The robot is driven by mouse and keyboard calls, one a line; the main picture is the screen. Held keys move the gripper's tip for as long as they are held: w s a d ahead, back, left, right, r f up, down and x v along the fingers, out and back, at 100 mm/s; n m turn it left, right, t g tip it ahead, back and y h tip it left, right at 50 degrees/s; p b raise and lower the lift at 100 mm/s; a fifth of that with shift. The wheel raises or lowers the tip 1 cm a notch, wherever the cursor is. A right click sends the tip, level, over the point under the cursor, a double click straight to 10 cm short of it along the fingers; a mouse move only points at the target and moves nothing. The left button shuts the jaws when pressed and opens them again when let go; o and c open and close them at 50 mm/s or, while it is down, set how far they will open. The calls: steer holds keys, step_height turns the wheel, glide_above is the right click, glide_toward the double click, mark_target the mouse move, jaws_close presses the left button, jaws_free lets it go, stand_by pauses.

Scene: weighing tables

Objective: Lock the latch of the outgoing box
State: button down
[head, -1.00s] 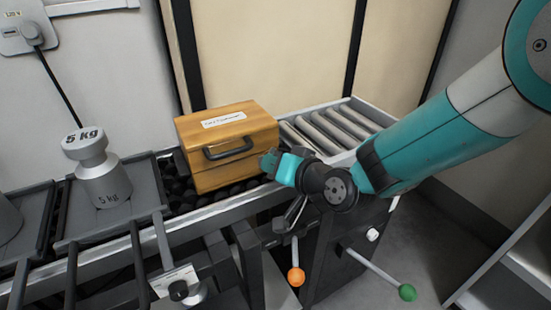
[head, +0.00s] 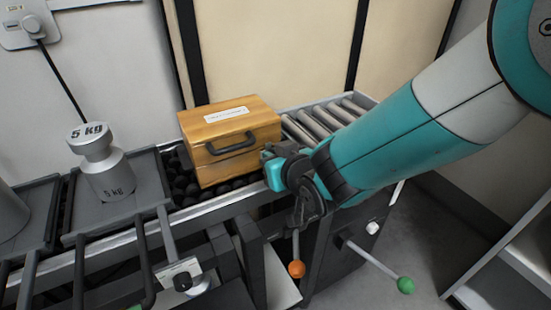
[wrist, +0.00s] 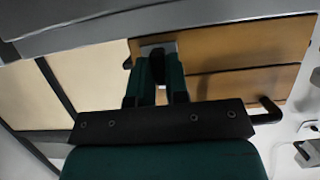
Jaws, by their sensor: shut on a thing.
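The wooden outgoing box (head: 215,172) stands on the conveyor in the head view, lid down, with a dark handle (head: 232,145) on its front and a white label on top. My gripper (head: 270,168) is at the box's right side. In the wrist view the box (wrist: 240,90) fills the upper right, and my gripper (wrist: 158,68) has its teal fingers close together around a small grey metal latch (wrist: 158,46) at the box's side. The fingers partly hide the latch, so I cannot tell whether it is locked.
Rollers (head: 312,124) lie right of the box. A 5 kg weight (head: 108,172) stands on a dark tray at left. Levers with an orange knob (head: 296,269) and a green knob (head: 405,285) stick out below my arm. The wall is close behind the conveyor.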

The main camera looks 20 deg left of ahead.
stand_by(0.4)
steer(key=c, duration=1.4)
jaws_free()
steer(key=shift+f, duration=0.1)
steer(key=v, duration=1.7)
steer(key=shift+s+p, duration=0.2)
steer(key=shift+p, duration=0.1)
steer(key=shift+d, duration=0.1)
